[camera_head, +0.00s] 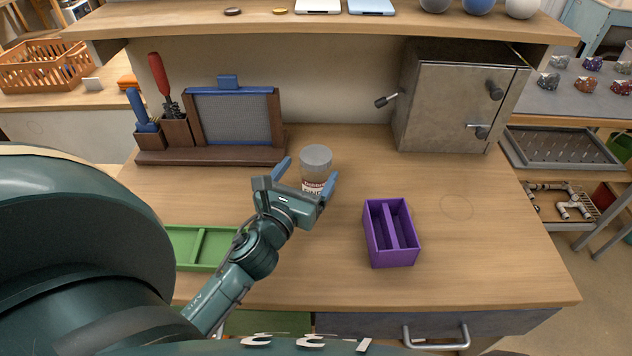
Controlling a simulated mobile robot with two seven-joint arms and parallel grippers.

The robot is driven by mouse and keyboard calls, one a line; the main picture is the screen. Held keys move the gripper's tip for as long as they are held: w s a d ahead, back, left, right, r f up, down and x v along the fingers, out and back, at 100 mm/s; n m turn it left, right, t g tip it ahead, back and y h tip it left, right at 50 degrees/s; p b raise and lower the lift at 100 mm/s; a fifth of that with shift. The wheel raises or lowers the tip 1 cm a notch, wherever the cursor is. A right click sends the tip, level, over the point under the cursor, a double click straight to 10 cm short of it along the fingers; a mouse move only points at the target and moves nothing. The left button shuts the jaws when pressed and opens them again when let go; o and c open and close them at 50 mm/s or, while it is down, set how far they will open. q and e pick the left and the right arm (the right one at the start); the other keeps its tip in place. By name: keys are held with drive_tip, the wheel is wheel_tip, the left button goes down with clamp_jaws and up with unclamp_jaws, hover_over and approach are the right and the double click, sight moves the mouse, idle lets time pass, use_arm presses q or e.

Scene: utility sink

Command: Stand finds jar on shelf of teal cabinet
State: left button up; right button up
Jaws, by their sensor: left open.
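A clear jar (316,158) with a grey lid and a red-and-white label stands upright on the wooden worktop, near its middle. My left gripper (307,178) reaches in from the lower left, open, with one blue-tipped finger on each side of the jar's near side. I cannot tell whether the fingers touch it. My right gripper is not in view. A small grey metal cabinet (447,105) with a shut door stands at the back right of the worktop; it does not look teal. A pale teal piece of furniture (600,22) shows partly at the top right corner.
A purple two-part box (376,240) stands right of my gripper, and a green tray (187,249) lies left of my arm. A wooden tool holder (225,155) stands at the back left. A shelf (330,23) overhangs the back. The worktop's right front is clear.

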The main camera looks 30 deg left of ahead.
sight(319, 150)
use_arm(q)
drive_tip(key=w, duration=0.4)
drive_tip(key=w+a+p, duration=0.1)
drive_tip(key=w, duration=0.1)
drive_tip(key=shift+w, duration=0.25)
drive_tip(key=shift+c, duration=0.3)
drive_tip(key=c, duration=1.5)
drive_tip(key=shift+r, duration=0.2)
drive_tip(key=shift+c, duration=0.8)
